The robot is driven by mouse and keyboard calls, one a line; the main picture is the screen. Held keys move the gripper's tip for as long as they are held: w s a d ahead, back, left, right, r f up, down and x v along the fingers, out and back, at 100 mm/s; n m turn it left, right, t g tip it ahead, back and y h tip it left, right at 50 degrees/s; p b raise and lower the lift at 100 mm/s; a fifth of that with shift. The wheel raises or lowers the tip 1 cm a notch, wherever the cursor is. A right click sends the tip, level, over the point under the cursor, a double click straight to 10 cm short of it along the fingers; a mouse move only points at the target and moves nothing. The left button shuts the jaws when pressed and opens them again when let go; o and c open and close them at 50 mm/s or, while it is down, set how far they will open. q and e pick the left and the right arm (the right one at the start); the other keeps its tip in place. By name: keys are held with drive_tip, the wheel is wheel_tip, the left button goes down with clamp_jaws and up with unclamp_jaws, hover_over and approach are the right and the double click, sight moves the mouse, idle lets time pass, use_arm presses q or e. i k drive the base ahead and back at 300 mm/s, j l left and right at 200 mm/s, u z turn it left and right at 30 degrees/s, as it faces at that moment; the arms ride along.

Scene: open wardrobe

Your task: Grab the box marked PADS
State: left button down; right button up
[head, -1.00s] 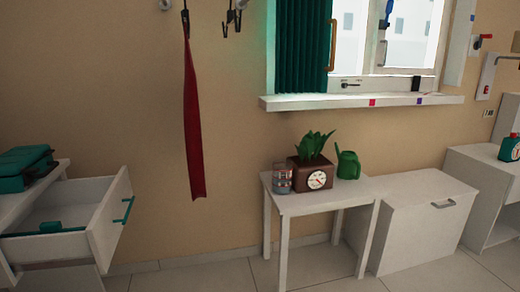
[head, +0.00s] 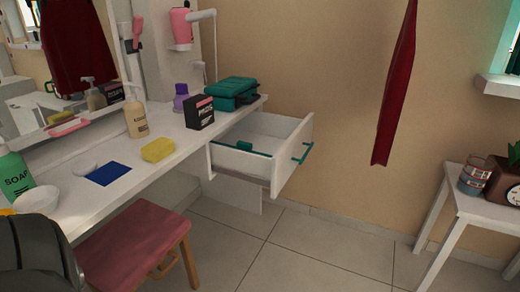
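A small black box (head: 199,111) with a pink and white label stands upright on the white counter, near its right end. Its print is too small to read for certain, so I cannot confirm that it says PADS. Its reflection shows in the mirror on the left. Neither of my grippers is in view. A dark rounded part at the lower left corner looks like my own arm, with no fingers showing.
A teal case (head: 232,92) and purple bottle (head: 181,97) stand close to the box. A yellow sponge (head: 158,150) lies in front. An open drawer (head: 262,150) juts out right of the counter. A pink stool (head: 135,235) stands before it.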

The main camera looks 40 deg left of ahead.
sight(199, 112)
drive_tip(key=u, duration=1.65)
drive_tip(key=l+z, duration=0.2)
drive_tip(key=l, duration=0.55)
